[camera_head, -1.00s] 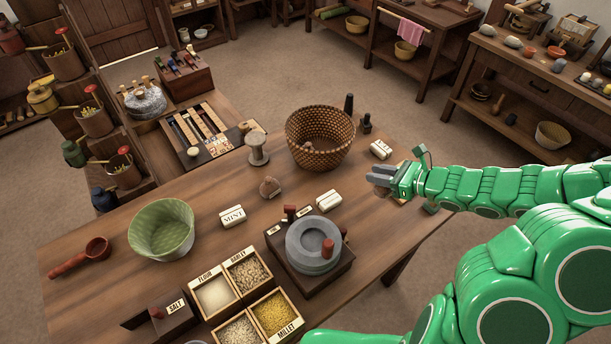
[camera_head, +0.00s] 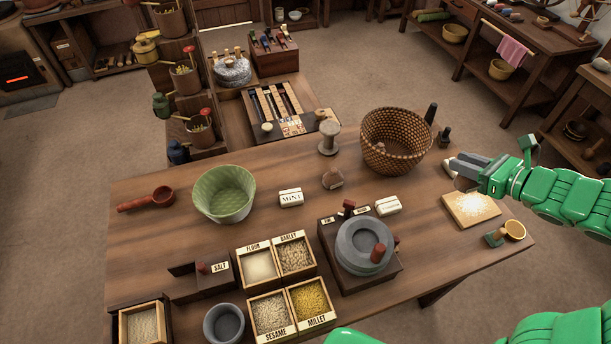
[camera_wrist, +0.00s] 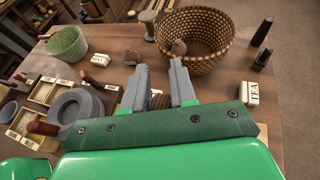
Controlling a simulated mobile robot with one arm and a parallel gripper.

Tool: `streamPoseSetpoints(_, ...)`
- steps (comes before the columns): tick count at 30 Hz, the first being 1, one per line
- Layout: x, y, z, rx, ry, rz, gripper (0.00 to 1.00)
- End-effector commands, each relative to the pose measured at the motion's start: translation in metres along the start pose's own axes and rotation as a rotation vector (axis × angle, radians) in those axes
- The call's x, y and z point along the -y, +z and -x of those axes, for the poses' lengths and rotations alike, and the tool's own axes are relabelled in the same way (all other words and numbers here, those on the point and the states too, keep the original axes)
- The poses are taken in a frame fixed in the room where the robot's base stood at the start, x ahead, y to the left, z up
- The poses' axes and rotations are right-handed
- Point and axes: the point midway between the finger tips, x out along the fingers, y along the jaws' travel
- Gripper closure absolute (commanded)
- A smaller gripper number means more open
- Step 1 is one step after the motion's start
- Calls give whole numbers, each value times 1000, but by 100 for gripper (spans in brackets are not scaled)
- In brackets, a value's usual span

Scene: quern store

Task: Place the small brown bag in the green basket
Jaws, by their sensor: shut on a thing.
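The green basket (camera_head: 224,194) stands upright on the left half of the table; it also shows at the far left of the wrist view (camera_wrist: 67,44). My gripper (camera_head: 458,174) is at the table's right end, right of the wicker basket and far from the green one. In the wrist view its fingers (camera_wrist: 158,76) are closed around a ribbed brown thing (camera_wrist: 156,101), mostly hidden; I cannot tell for sure that it is the small brown bag. A small brown bag-like thing with a tag (camera_head: 333,178) sits on the table, and another brown thing (camera_head: 381,148) shows in the wicker basket.
The tall wicker basket (camera_head: 396,139), a spool (camera_head: 329,138), a mint block (camera_head: 291,198) and a quern (camera_head: 364,246) stand between my gripper and the green basket. Grain boxes (camera_head: 270,313) line the front.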

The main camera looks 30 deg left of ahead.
Motion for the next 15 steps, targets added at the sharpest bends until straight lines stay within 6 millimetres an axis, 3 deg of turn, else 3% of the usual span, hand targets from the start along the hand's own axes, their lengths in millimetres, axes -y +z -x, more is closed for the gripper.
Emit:
streamPoseSetpoints(6,-2,24,7,0,5,2,100)
streamPoseSetpoints(15,-33,42,-37,7,90,29,100)
